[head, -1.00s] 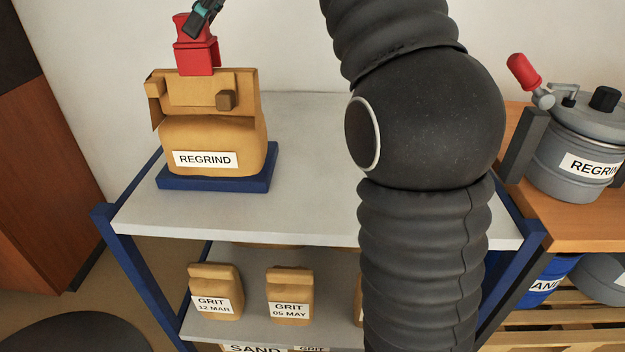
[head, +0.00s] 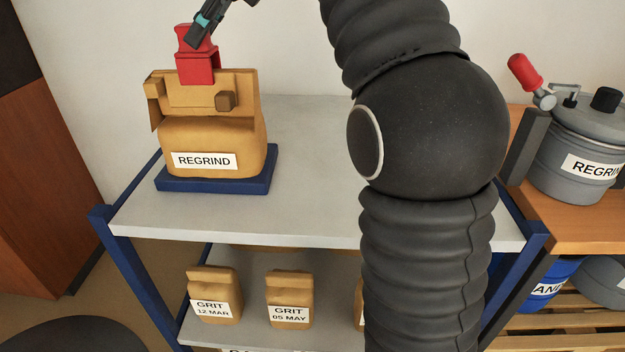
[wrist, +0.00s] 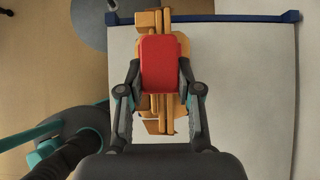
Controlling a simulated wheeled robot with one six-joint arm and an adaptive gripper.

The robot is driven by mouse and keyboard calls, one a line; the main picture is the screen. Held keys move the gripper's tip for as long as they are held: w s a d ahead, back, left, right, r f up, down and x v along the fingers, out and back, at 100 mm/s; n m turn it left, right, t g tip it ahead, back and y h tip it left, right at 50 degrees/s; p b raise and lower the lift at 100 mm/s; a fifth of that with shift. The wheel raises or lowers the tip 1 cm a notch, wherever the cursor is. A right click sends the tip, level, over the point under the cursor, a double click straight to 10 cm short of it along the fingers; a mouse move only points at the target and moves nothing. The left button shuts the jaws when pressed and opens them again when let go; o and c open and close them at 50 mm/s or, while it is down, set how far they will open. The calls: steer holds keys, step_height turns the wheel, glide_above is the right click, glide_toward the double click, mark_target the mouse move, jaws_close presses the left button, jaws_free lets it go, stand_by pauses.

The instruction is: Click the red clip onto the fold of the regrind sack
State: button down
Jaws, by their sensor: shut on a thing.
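The regrind sack (head: 215,135) is a tan sack with a REGRIND label and a folded top. It stands upright on a blue base (head: 258,178) at the left of the shelf top. My gripper (head: 202,36) is shut on the red clip (head: 197,67) and holds it above the sack. In the head view the clip's lower part overlaps the top edge of the fold (head: 233,84). In the wrist view the red clip (wrist: 161,63) sits between both fingers, over the sack (wrist: 153,103). The clip hides part of the fold, so I cannot tell how deeply it sits.
The grey shelf top (head: 310,190) is clear right of the sack. Small grit sacks (head: 289,298) stand on the shelf below. A grey REGRIND pot (head: 575,150) with a red-handled lever (head: 524,70) stands on a wooden bench at the right. A white wall is behind.

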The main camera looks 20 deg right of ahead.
steer(key=shift+f+b, duration=0.55)
steer(key=shift+f, duration=0.5)
steer(key=c, duration=0.7)
jaws_free()
